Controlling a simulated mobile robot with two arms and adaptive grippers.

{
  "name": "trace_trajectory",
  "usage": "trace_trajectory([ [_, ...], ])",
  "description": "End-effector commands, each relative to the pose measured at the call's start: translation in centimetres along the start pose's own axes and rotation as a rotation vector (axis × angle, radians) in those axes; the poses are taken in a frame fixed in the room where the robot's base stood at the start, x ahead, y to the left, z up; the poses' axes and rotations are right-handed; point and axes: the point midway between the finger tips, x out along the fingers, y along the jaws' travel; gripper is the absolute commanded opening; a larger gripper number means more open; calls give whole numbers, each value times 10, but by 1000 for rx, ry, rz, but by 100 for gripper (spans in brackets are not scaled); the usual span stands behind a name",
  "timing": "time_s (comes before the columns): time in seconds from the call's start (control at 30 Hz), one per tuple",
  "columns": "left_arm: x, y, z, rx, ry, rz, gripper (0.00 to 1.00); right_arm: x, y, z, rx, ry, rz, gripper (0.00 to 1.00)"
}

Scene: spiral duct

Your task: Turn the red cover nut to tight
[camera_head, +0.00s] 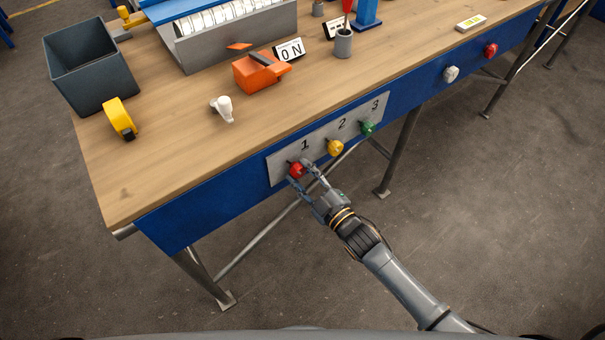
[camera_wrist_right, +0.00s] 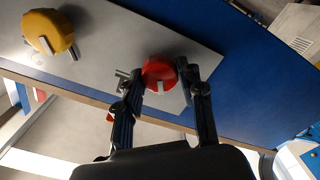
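The red cover nut (camera_head: 296,169) sits on the grey plate under the number 1, on the table's blue front. It also shows in the right wrist view (camera_wrist_right: 159,73), with a short pale mark on its lower edge. My right gripper (camera_head: 302,172) reaches it from the front. In the right wrist view my right gripper (camera_wrist_right: 161,77) has one finger on each side of the nut, and both fingertips appear to touch it. A small metal pin shows left of the nut, partly behind the finger. My left gripper is not in view.
On the same plate (camera_head: 279,178) are a yellow nut (camera_head: 335,147) under 2 and a green nut (camera_head: 367,128) under 3. A white knob (camera_head: 450,74) and a red knob (camera_head: 490,50) are farther right. The table top (camera_head: 180,165) holds a grey bin (camera_head: 90,68) and an orange block (camera_head: 260,73).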

Motion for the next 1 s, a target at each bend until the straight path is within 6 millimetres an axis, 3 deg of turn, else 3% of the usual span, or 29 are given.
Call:
trace_trajectory([
  [0.47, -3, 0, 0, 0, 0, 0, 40, 0, 0, 0, 106, 0, -1, 7],
  [1.0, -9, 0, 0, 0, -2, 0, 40, 0, 1, 1, 584, -1, -1, 7],
])
